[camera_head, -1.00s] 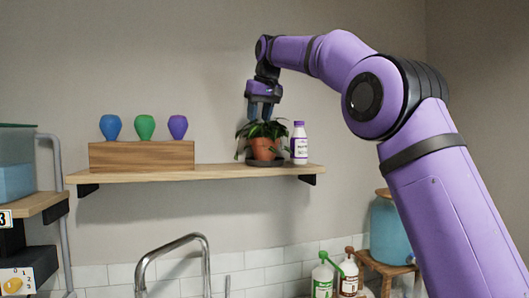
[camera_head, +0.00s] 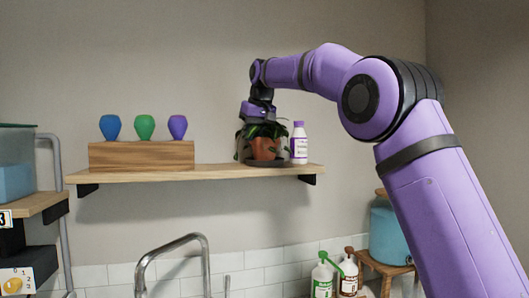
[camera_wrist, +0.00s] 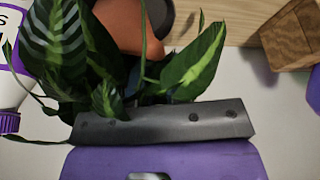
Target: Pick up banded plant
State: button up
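The banded plant (camera_head: 265,148) has dark green leaves with pale bands and stands upright in a terracotta pot. The pot sits on a dark saucer (camera_head: 262,163) on the wall shelf. In the wrist view the plant's leaves (camera_wrist: 190,62) fill the upper left, with part of the orange pot behind them. My gripper (camera_head: 257,140) is down over the plant from above, with its palm at the leaves. One finger seems to show left of the pot, with a gap between them. The other finger is hidden by leaves.
A white bottle with a purple cap (camera_head: 299,143) stands close to the plant's right. A wooden block (camera_head: 141,156) with blue, green and purple vases is farther left on the shelf (camera_head: 215,174). The shelf is clear between block and plant. A faucet (camera_head: 172,246) stands below.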

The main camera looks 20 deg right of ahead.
grip_shut()
jog(key=shift+r, duration=0.1)
dwell(1.2)
